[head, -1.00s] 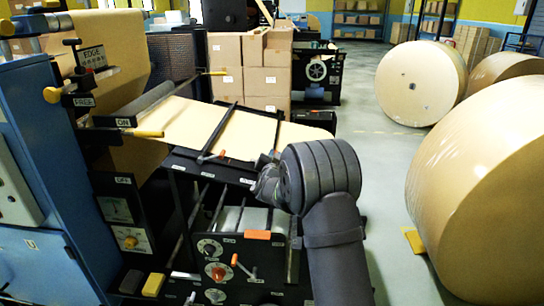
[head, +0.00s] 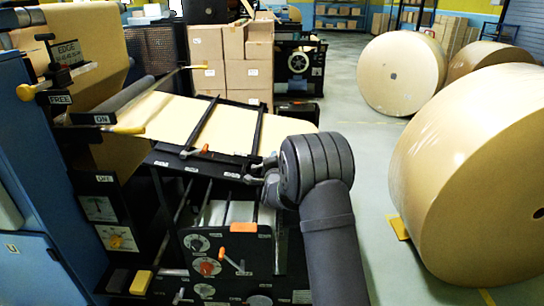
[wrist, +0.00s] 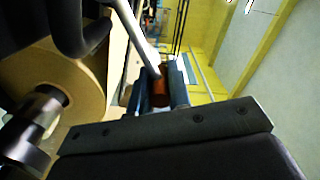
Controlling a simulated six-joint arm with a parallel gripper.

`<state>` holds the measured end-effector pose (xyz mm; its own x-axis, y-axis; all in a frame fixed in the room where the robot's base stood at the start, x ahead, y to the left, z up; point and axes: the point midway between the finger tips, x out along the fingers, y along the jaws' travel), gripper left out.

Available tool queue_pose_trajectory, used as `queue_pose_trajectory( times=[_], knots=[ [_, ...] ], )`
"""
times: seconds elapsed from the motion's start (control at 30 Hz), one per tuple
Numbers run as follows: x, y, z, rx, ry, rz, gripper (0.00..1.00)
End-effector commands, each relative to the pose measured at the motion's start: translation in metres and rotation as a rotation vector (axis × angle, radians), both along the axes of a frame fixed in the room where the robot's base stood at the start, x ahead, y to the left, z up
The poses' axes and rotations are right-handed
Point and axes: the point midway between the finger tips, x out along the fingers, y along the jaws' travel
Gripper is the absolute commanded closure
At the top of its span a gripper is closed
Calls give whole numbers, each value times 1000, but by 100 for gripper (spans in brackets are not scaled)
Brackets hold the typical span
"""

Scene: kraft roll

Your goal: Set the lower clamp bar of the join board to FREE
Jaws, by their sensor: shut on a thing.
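The join board (head: 178,158) is a black panel under the pale paper sheet, with two dark clamp bars across it. The right bar (head: 257,132), which I take for the lower clamp bar, runs down to my gripper (head: 256,170). In the wrist view my gripper (wrist: 159,88) is shut on an orange-brown handle (wrist: 160,92), apparently that bar's lever. The gripper hides most of this handle in the head view. The small board labels are too small to read.
A control panel with dials and an orange-red knob (head: 206,268) stands below the board. A blue cabinet (head: 38,190) is at the left. Large kraft rolls (head: 480,180) stand at the right, with clear floor (head: 365,150) between. Stacked cartons (head: 232,60) are behind.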

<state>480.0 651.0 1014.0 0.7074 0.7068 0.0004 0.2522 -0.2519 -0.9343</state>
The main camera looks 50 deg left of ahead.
Motion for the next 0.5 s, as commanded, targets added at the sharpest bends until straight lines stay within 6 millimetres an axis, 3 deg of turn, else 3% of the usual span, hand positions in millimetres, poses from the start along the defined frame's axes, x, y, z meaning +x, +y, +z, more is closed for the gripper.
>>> queue_pose_trajectory(
  times=[0.5],
  knots=[
    [4, -4, -16, 29, 34, 1, 100]
  ],
)
